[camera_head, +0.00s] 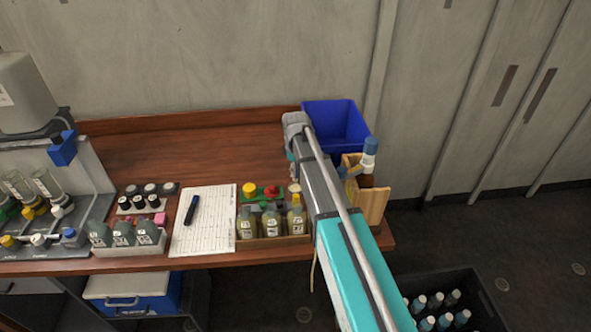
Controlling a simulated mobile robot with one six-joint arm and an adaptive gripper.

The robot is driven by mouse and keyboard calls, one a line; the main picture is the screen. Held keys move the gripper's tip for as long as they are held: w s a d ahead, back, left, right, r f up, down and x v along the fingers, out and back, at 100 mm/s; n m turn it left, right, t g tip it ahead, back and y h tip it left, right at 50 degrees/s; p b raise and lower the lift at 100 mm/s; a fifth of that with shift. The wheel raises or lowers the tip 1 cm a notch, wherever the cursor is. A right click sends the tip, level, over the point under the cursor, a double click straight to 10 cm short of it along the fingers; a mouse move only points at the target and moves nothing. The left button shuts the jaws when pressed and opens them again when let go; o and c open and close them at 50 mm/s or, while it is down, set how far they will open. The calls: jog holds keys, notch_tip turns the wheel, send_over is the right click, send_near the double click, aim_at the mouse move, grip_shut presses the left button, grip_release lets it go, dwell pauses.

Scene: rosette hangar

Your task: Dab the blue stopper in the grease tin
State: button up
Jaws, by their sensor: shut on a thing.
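My arm reaches over the right part of the bench, and its grey wrist end (296,122) is near the bench's back edge. My gripper's fingers are hidden, so what they hold cannot be seen. I cannot make out a loose blue stopper or a grease tin. A yellow stopper (249,188), a red stopper (270,188) and a pale one (295,188) sit in a row behind a tray of bottles (272,222).
A paper sheet with a marker (192,208) lies mid-bench. Left are bottles and a dispenser rack (85,165). The bench's back middle (200,155) is clear.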

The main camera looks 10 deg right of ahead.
jog(key=shift+r+p, duration=1.55)
jog(key=shift+r, duration=0.1)
